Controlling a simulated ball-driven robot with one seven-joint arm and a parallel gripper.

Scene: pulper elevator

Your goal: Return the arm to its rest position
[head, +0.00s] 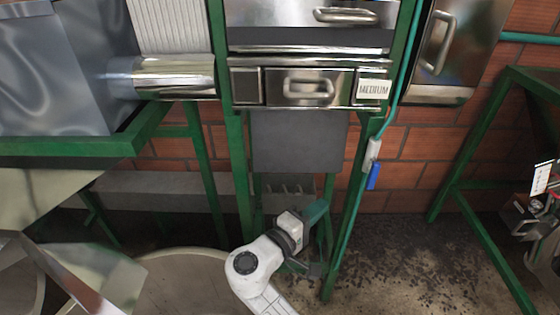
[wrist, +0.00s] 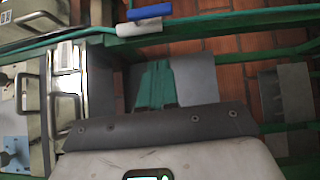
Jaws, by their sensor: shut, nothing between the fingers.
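My gripper (head: 320,207) shows in the lower middle of the head view, at the end of my bent white arm. Its teal fingers point up and to the right, below a grey panel (head: 298,142) of the machine. In the wrist view my gripper (wrist: 157,66) has its two teal fingers together and empty. Contact between the fingers and the frame cannot be made out.
A green frame leg (head: 347,215) stands close right of my gripper. Above are a metal drawer (head: 309,88) and a "MEDIUM" label (head: 374,90). Dark debris lies on the floor (head: 390,265), which is fairly open at right.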

